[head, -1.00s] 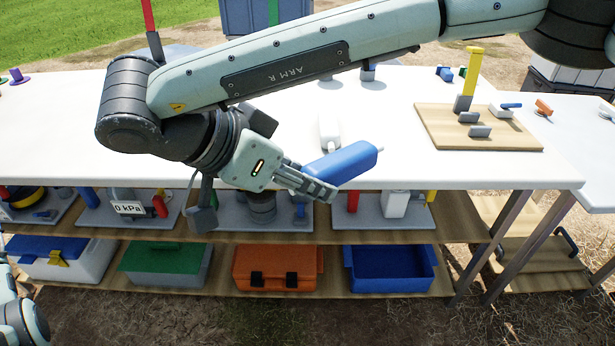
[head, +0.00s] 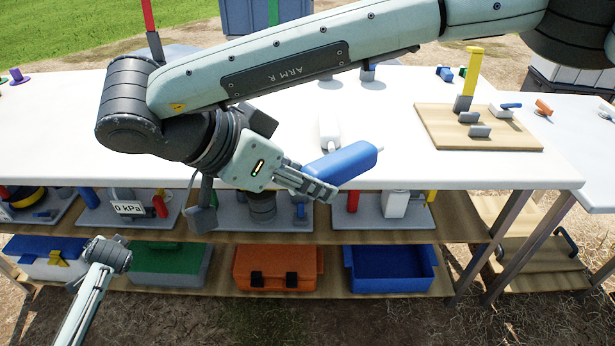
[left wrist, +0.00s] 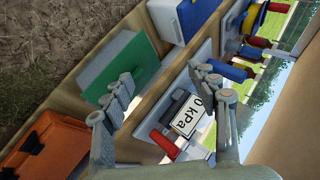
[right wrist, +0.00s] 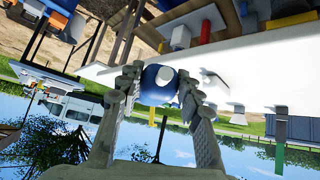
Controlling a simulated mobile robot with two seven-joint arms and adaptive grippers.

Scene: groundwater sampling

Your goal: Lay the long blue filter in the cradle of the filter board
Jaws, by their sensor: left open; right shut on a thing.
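The long blue filter (head: 344,164) is a blue cylinder with a pale end, held in my right gripper (head: 312,184) over the front edge of the white table. In the right wrist view the filter (right wrist: 158,84) sits end-on between both fingers. The filter board (head: 435,128) is a wooden board at the right of the table, with a yellow post and grey cradle blocks (head: 474,124). The filter is left of the board and apart from it.
The lower shelves hold a green-lidded box (head: 168,262), an orange case (head: 274,268) and a blue bin (head: 392,268). The table between filter and board (head: 395,155) is clear.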

